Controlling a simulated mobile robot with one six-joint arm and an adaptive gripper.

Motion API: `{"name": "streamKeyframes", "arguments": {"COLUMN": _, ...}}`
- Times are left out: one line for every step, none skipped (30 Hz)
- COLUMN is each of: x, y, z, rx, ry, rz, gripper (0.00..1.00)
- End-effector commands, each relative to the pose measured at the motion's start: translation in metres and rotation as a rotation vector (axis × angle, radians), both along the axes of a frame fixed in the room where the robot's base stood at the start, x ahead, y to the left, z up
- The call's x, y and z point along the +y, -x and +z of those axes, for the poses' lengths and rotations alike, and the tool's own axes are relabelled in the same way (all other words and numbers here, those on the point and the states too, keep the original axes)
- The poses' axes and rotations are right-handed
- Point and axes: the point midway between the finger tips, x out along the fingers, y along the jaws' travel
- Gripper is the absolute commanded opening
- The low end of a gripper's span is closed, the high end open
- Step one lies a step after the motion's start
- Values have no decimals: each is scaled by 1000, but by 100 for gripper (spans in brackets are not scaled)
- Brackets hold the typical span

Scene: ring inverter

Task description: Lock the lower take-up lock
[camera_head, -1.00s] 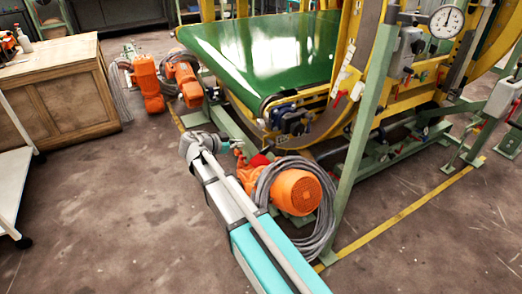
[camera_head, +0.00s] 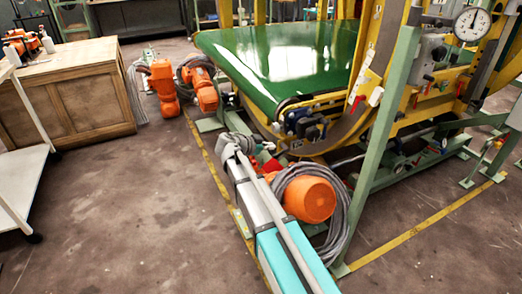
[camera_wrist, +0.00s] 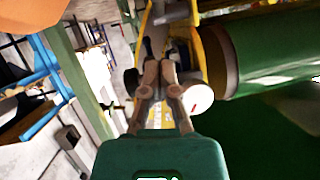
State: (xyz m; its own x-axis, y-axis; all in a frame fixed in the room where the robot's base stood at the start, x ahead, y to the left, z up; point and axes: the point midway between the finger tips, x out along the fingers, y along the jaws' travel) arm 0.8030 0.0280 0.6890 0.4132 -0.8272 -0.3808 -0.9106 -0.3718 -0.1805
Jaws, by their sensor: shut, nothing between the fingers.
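The green belt (camera_head: 285,55) runs over a roller in the yellow machine frame. A dark bearing block with blue parts (camera_head: 303,122) sits at the belt's near lower corner. A small red part (camera_head: 270,165) shows below it, beside my arm's end. I cannot tell which part is the lower take-up lock. My gripper (camera_wrist: 160,66) is shut and empty in the wrist view, in front of a yellow frame member (camera_wrist: 203,55). A white round part (camera_wrist: 197,98) shows just right of the fingers. In the head view my gripper is small and hard to make out near the bearing block.
An orange motor (camera_head: 309,198) with coiled grey cable (camera_head: 345,215) lies close beside my arm. A green post (camera_head: 388,140) stands to its right. A red-handled lever (camera_head: 357,104) is on the frame.

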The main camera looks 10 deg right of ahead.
Motion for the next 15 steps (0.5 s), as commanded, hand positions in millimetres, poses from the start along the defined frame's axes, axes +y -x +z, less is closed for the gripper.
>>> {"name": "streamKeyframes", "arguments": {"x": -7, "y": -4, "z": -6, "rx": 0, "ry": 0, "rz": -1, "gripper": 0}}
{"name": "streamKeyframes", "arguments": {"x": -11, "y": -6, "z": -8, "rx": 0, "ry": 0, "rz": -1, "gripper": 0}}
{"name": "streamKeyframes", "arguments": {"x": -17, "y": -9, "z": -10, "rx": 0, "ry": 0, "rz": -1, "gripper": 0}}
{"name": "streamKeyframes", "arguments": {"x": -17, "y": -9, "z": -13, "rx": 0, "ry": 0, "rz": 0, "gripper": 0}}
{"name": "streamKeyframes", "arguments": {"x": -17, "y": -10, "z": -16, "rx": 0, "ry": 0, "rz": 0, "gripper": 0}}
{"name": "streamKeyframes", "arguments": {"x": -17, "y": -11, "z": -19, "rx": 0, "ry": 0, "rz": 0, "gripper": 0}}
{"name": "streamKeyframes", "arguments": {"x": -18, "y": -11, "z": -21, "rx": 0, "ry": 0, "rz": 0, "gripper": 0}}
{"name": "streamKeyframes", "arguments": {"x": -19, "y": -12, "z": -23, "rx": 0, "ry": 0, "rz": 0, "gripper": 0}}
{"name": "streamKeyframes", "arguments": {"x": -20, "y": -13, "z": -26, "rx": 0, "ry": 0, "rz": 0, "gripper": 0}}
{"name": "streamKeyframes", "arguments": {"x": -20, "y": -14, "z": -28, "rx": 0, "ry": 0, "rz": 0, "gripper": 0}}
{"name": "streamKeyframes", "arguments": {"x": -21, "y": -14, "z": -30, "rx": 0, "ry": 0, "rz": 0, "gripper": 0}}
{"name": "streamKeyframes", "arguments": {"x": -22, "y": -15, "z": -33, "rx": 0, "ry": 0, "rz": 0, "gripper": 0}}
{"name": "streamKeyframes", "arguments": {"x": -22, "y": -16, "z": -34, "rx": 0, "ry": 0, "rz": 0, "gripper": 0}}
{"name": "streamKeyframes", "arguments": {"x": -23, "y": -16, "z": -36, "rx": 0, "ry": 0, "rz": 0, "gripper": 0}}
{"name": "streamKeyframes", "arguments": {"x": -24, "y": -17, "z": -38, "rx": 0, "ry": 0, "rz": 0, "gripper": 0}}
